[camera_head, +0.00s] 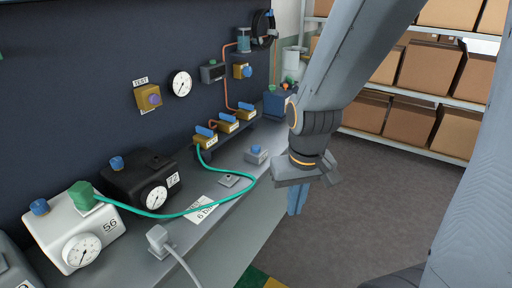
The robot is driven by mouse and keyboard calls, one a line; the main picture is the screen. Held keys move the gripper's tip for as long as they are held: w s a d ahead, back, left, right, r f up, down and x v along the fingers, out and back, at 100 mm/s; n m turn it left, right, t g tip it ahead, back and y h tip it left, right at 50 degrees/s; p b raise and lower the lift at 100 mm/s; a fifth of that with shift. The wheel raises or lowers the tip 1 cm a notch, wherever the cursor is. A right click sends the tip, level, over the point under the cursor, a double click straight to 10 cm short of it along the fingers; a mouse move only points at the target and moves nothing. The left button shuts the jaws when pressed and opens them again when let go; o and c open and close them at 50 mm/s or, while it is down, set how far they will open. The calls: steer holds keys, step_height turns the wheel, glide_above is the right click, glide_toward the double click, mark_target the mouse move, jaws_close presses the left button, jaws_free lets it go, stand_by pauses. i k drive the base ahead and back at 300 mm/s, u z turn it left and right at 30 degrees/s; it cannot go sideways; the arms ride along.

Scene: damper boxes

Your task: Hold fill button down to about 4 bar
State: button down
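No button with a readable fill label shows. A purple round button (154,99) sits on a yellow box under a TEST label on the dark wall panel. A small grey box (256,154) with a bluish top stands on the bench. A white box marked 56 (108,226) has a blue knob, a dial gauge (82,250) and a green connector (83,194). A green hose (225,196) runs from this connector to a yellow valve block (206,139). Dial readings are too small to tell. My gripper (297,203) points down beyond the bench's right edge, apart from everything; its finger gap is unclear.
A black box marked 72 (135,182) with a gauge stands behind the white box. A wall gauge (181,83) is beside the TEST box. A grey plug with a cable (159,240) and a paper label (201,209) lie on the bench (225,222). Shelves of cartons (408,123) stand behind open floor.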

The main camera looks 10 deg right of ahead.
mark_target(255, 148)
steer(key=k, duration=1.35)
steer(key=z, duration=0.45)
steer(key=i, duration=1.7)
steer(key=u, duration=0.75)
